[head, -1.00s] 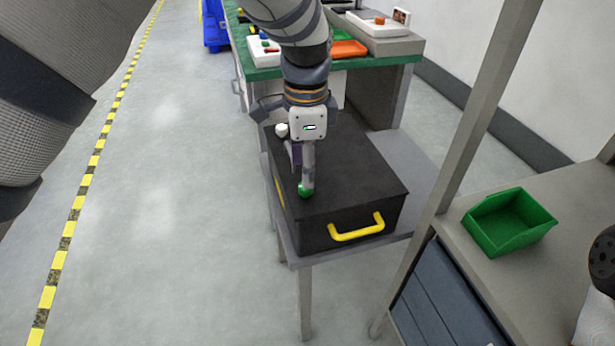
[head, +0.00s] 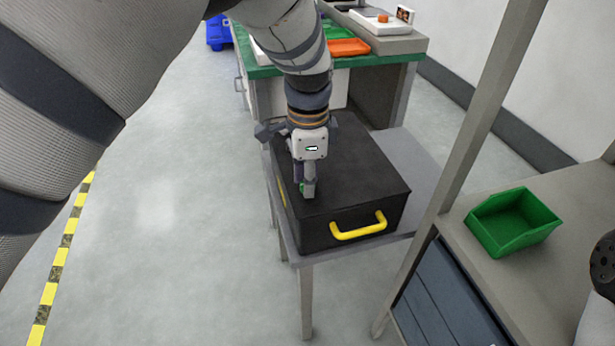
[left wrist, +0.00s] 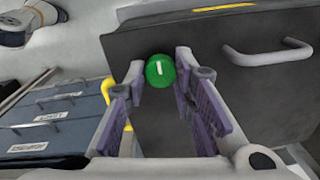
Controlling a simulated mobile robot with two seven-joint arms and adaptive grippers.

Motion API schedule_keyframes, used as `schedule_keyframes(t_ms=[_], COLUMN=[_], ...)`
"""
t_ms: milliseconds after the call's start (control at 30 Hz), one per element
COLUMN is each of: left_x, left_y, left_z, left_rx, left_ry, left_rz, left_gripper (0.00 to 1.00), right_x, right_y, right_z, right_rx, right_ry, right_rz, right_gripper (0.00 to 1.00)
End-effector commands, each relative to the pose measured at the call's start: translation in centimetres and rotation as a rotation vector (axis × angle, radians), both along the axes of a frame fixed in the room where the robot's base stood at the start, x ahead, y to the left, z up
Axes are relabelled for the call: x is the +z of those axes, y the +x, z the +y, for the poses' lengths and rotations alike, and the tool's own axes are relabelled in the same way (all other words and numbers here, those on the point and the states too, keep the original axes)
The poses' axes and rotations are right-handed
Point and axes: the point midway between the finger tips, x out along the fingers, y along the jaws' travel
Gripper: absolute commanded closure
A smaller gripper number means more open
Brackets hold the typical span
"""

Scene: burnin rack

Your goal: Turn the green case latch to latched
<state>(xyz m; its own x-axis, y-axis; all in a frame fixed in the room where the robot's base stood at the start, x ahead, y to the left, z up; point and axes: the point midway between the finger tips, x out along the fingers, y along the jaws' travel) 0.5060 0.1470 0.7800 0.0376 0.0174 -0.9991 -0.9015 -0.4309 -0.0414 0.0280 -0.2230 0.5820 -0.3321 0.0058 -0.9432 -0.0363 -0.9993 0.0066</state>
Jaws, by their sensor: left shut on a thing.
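The black case (head: 360,172) lies on a small grey table, with a yellow handle (head: 359,227) on its front. The green case latch sits on its top near the left edge. In the left wrist view the latch is a round green knob (left wrist: 160,71) with a short white line, between the fingertips of my left gripper (left wrist: 162,68). In the head view the fingers of my left gripper (head: 305,191) point down and hide most of the latch (head: 302,188). The gripper is shut on the latch.
A green open bin (head: 512,222) stands on the bench at the right, beside a grey upright post (head: 480,130). A green-edged workbench (head: 385,58) with an orange tray (head: 348,47) stands behind the case. The floor at the left is clear.

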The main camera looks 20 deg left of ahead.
Motion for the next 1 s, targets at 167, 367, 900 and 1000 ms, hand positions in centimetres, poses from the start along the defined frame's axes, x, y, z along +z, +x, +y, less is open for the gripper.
schedule_keyframes(t_ms=[167,367,900,1000], left_x=[0.1,0.2,0.0,0.0], left_y=[0.0,0.0,0.1,0.1], left_z=[0.0,0.0,0.0,0.0], left_rx=[0.055,0.194,0.705,0.800], left_ry=[-0.001,-0.001,0.000,-0.001], left_rz=[-0.001,-0.003,-0.001,-0.001], left_gripper=[1.00,1.00,1.00,1.00], right_x=[0.3,0.8,1.7,1.7], right_y=[0.2,0.7,1.6,1.6], right_z=[0.0,0.0,0.0,0.0], right_rx=[0.000,-0.001,-0.002,-0.002], right_ry=[0.000,0.000,0.001,0.000], right_rz=[-0.008,-0.024,-0.053,-0.055], right_gripper=[0.60,0.60,0.60,0.60])
